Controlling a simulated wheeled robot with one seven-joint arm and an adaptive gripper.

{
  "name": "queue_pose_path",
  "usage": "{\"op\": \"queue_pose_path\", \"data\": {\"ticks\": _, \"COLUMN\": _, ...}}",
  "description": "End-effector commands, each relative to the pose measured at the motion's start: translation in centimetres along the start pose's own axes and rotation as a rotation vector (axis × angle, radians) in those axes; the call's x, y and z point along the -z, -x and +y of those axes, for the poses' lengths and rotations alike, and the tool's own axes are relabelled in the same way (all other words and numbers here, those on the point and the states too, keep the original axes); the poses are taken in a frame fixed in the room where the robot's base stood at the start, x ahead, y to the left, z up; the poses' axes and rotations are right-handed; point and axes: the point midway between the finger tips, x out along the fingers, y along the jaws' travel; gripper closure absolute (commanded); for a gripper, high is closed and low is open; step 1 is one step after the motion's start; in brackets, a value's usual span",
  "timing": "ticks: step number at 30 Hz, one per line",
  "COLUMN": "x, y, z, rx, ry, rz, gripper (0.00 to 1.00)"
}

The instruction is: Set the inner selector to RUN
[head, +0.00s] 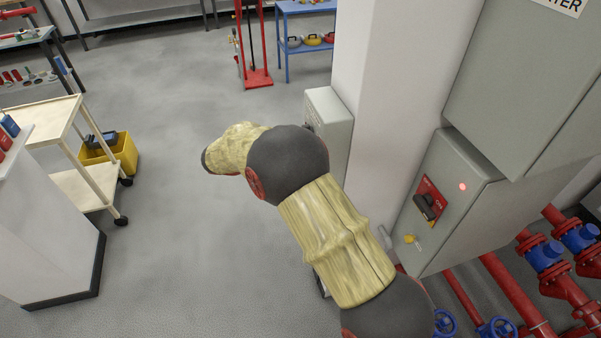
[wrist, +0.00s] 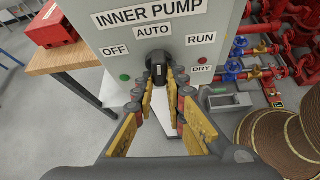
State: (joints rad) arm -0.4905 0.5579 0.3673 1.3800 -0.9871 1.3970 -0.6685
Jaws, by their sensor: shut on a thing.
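In the wrist view the grey INNER PUMP panel (wrist: 180,48) fills the top middle. Its black selector knob (wrist: 158,57) sits under the AUTO label (wrist: 153,31), with OFF (wrist: 115,50) to the left and RUN (wrist: 201,39) to the right. The knob looks roughly upright, toward AUTO; its exact pointing is hard to read. My gripper (wrist: 162,78) has its yellow-padded fingers on either side of the knob and is shut on it; they hide its lower part. In the head view my arm hides the gripper and the selector.
A red lamp (wrist: 203,61) sits above the DRY label; a green button (wrist: 125,78) is at lower left. A wooden bench (wrist: 75,57) is left, blue-valved pipes (wrist: 238,62) right. In the head view a cabinet with a red switch plate (head: 429,198) stands right; open floor (head: 190,250) lies left.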

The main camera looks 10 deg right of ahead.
Motion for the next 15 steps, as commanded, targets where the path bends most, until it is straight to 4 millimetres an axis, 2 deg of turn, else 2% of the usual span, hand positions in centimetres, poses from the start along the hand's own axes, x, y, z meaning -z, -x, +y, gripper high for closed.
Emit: {"op": "queue_pose_path", "data": {"ticks": 15, "x": 0.08, "y": -0.03, "z": 0.0, "rx": -0.092, "ry": -0.149, "rz": 0.0, "gripper": 1.0}}
